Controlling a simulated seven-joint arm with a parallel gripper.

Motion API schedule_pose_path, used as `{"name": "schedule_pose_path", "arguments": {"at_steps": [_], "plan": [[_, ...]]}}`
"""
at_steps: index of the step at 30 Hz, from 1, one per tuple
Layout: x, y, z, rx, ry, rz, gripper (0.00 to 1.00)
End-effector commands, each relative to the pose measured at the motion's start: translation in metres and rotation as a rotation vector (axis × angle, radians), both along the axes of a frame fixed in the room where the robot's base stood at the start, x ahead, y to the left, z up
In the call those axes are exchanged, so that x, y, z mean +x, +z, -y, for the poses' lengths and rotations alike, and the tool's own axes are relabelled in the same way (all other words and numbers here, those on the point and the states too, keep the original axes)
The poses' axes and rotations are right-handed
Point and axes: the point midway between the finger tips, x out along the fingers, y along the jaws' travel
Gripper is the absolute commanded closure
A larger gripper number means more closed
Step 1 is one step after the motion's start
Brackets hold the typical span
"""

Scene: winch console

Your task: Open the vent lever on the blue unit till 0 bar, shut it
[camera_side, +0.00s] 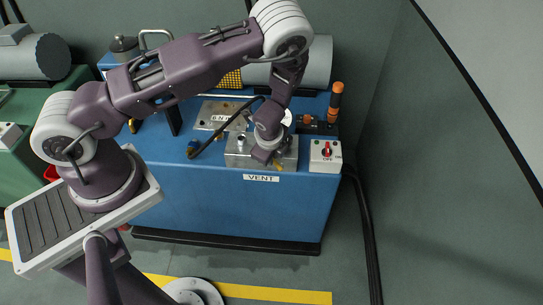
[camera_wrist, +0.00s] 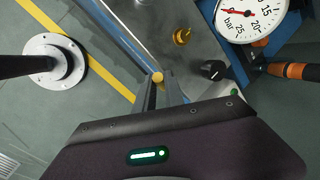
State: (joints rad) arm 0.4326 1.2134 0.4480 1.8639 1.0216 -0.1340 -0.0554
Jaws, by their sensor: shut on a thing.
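The blue unit (camera_side: 235,205) carries a metal block (camera_side: 236,158) on its top front edge, above a VENT label (camera_side: 261,177). My gripper (camera_side: 277,163) reaches down to this block's front right. In the wrist view my gripper (camera_wrist: 160,92) is shut on the yellow-tipped vent lever (camera_wrist: 157,76); the jaws hide most of the lever, so its angle is unclear. The white pressure gauge (camera_wrist: 262,14), marked in bar, is cut off at the top of the wrist view. Its red needle points left; I cannot read its exact value.
A yellow fitting (camera_wrist: 182,36) and a black knob (camera_wrist: 214,70) sit close to the lever. An orange-and-black handle (camera_side: 336,98) stands at the right, behind a white switch box (camera_side: 325,160) marked OFF. A green unit (camera_side: 18,165) is at left.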

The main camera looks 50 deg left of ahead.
Motion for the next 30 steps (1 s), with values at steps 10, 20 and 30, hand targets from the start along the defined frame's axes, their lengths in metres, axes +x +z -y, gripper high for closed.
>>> {"name": "schedule_pose_path", "arguments": {"at_steps": [10,20,30], "plan": [[0.0,0.001,0.0,0.002,0.002,0.0,0.65],[-0.01,0.044,0.011,-0.001,0.004,0.004,0.65],[-0.017,0.067,0.017,0.002,0.002,0.0,0.65]]}}
